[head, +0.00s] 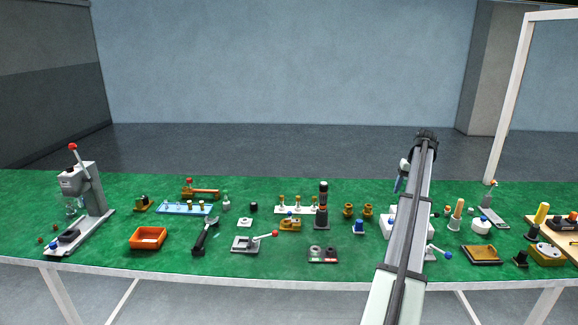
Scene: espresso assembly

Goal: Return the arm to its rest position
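My arm (408,235) reaches from the lower edge of the head view out over the green table (330,262), right of the middle. Its far joint (425,138) is the highest point, above the table's back edge. A small part of my gripper (400,181) shows just left of the arm, hanging down over a white block (390,229). The rest of it is hidden behind the arm link. I cannot see whether the fingers are open or shut, or whether they hold anything.
A lever press (88,190) stands at the left, with an orange tray (148,238) nearby. A portafilter-like tool (204,238), a lever fixture (247,244) and a dark upright cylinder (322,205) stand mid-table. Several small parts crowd the right. A white post (510,95) rises at right.

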